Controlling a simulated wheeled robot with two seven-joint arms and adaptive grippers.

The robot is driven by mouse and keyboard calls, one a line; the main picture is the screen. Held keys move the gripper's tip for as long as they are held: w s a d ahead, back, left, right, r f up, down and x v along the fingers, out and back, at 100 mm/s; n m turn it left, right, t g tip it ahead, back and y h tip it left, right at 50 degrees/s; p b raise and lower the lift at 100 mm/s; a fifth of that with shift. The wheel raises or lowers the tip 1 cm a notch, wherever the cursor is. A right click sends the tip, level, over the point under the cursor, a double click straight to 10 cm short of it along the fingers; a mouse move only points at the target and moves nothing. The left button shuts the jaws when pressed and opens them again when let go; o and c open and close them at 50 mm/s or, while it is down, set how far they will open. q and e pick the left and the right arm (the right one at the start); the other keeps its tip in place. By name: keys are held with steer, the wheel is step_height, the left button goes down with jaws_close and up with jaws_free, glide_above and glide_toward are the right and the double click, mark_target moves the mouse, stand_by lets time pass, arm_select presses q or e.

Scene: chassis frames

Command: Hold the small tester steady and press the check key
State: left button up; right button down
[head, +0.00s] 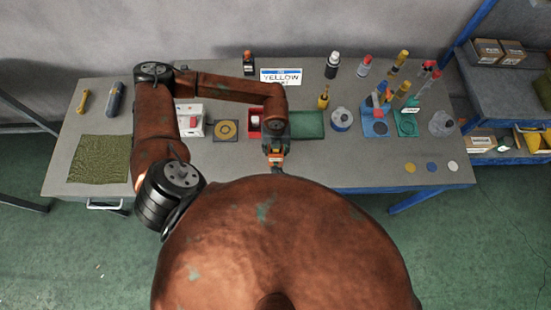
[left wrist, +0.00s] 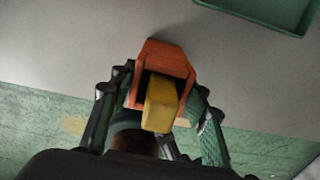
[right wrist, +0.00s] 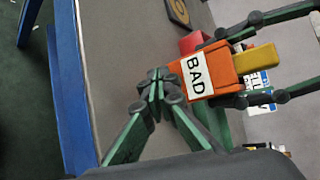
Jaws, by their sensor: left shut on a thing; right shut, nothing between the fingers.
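The small tester is an orange block with a white label reading BAD, seen in the right wrist view (right wrist: 208,78). A yellow piece (right wrist: 257,56) sticks out of its far end. My left gripper (left wrist: 157,88) is shut on the tester, its fingers along both sides. In the head view the tester (head: 275,158) is above the table's front edge, under my left arm. My right gripper (right wrist: 158,88) is shut and empty, its fingertips close to the BAD label end; I cannot tell whether they touch. No check key can be told apart on the visible faces.
The table (head: 330,178) holds a red box (head: 254,122), a green tray (head: 307,125), a white box (head: 190,118) and a green cloth (head: 100,159). Several bottles and tools stand at the right. The table's front middle is largely clear. A shelf (head: 505,147) stands at the right.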

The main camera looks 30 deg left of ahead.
steer(key=shift+w+a, duration=0.25)
steer(key=shift+w, duration=0.15)
stand_by(0.4)
stand_by(0.4)
steer(key=shift+s+d, duration=0.45)
steer(key=shift+s, duration=0.3)
steer(key=shift+s+d, duration=0.4)
steer(key=shift+s, duration=0.35)
steer(key=shift+s+d, duration=0.45)
steer(key=shift+s, duration=0.25)
steer(key=shift+s+d, duration=0.4)
steer(key=shift+s, duration=0.35)
arm_select(q)
steer(key=o, duration=1.4)
